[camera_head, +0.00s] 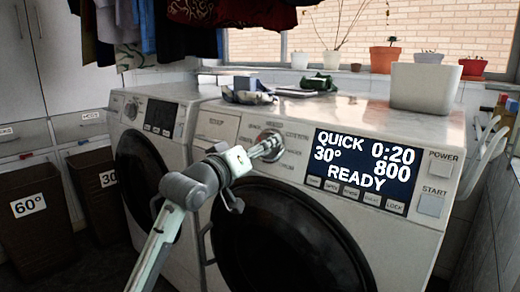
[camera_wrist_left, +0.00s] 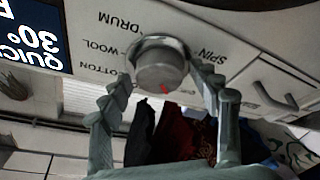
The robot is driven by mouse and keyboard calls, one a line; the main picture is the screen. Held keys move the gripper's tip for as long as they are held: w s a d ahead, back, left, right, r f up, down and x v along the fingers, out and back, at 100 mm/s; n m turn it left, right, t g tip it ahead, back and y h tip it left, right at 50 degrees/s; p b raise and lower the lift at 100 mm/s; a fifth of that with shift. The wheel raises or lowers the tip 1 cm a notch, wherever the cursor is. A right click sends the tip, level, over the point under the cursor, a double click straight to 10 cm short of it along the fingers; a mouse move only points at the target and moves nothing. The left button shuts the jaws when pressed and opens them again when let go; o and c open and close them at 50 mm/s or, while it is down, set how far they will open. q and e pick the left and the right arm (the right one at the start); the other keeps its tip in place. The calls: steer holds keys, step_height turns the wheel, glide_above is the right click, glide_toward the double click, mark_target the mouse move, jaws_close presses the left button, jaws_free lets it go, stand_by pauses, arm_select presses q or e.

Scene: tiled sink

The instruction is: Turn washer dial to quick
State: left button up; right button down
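The washer dial (camera_wrist_left: 160,70) is a round grey knob in a silver ring on the front panel of the right washer (camera_head: 430,225). A red mark shows on its edge in the wrist view. My left gripper (camera_head: 268,147) reaches up to the dial and largely hides it in the head view. In the left wrist view its two fingers (camera_wrist_left: 165,72) stand on either side of the knob, with narrow gaps seeming to show; contact is unclear. The washer display (camera_head: 364,168) reads QUICK, 30°, 0:20, 800 and READY. My right gripper is in neither view.
POWER (camera_head: 443,163) and START (camera_head: 431,206) buttons are right of the display. A second washer (camera_head: 130,120) stands at left. A white box (camera_head: 425,87) and small items (camera_head: 249,92) stand on top. Clothes (camera_head: 150,25) hang above, and labelled bins (camera_head: 35,225) stand at far left.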

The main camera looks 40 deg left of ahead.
arm_select(q)
steer(key=shift+s, duration=0.1)
steer(key=s, duration=0.7)
steer(key=shift+s+d, duration=0.15)
steer(key=shift+d, duration=0.05)
stand_by(0.5)
